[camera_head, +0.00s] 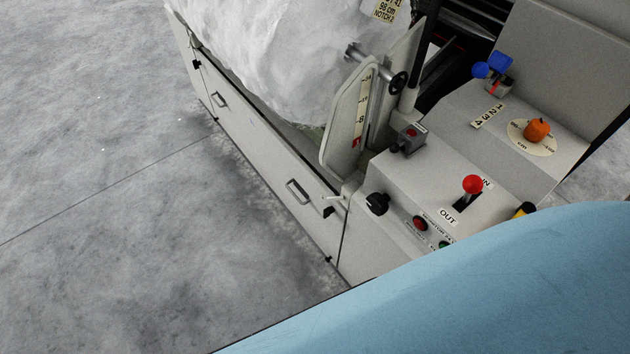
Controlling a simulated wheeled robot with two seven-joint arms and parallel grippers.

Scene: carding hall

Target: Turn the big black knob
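A black knob (377,203) sits at the left corner of the pale control panel (400,232), just left of the red-topped lever. It stands clear, with nothing touching it. A smaller black handwheel (398,83) is on a metal shaft higher up, beside the upright plate with a scale. Neither of my grippers shows in this view, so I cannot see where they are relative to the knob.
A red button (420,223) is near the black knob. An orange knob (537,130) sits on a round dial. The lower right is blocked.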

